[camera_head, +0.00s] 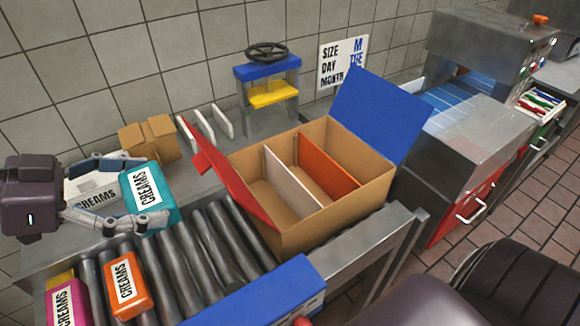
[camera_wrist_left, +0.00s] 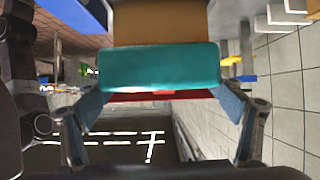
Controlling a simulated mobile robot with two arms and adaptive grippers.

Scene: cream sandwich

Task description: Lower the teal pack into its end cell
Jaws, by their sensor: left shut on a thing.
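The teal pack (camera_head: 164,204), with a white CREAMS label, is held between the fingers of my left gripper (camera_head: 142,192) at the left of the head view. It also fills the middle of the left wrist view (camera_wrist_left: 160,66). The open cardboard box (camera_head: 318,222) stands to the right of the pack, apart from it. A white divider (camera_head: 290,184) and an orange divider (camera_head: 326,166) split it into three cells, whose visible parts look empty. Its red flap (camera_head: 232,180) leans out on the left and its blue flap (camera_head: 380,112) on the right. My right gripper is out of view.
An orange pack (camera_head: 128,285) and a magenta pack (camera_head: 68,304) lie on the rollers (camera_head: 208,246). A pale CREAMS pack (camera_head: 92,194) shows behind my left fingers. Small cartons (camera_head: 148,138) and a blue-topped press (camera_head: 268,72) stand along the wall.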

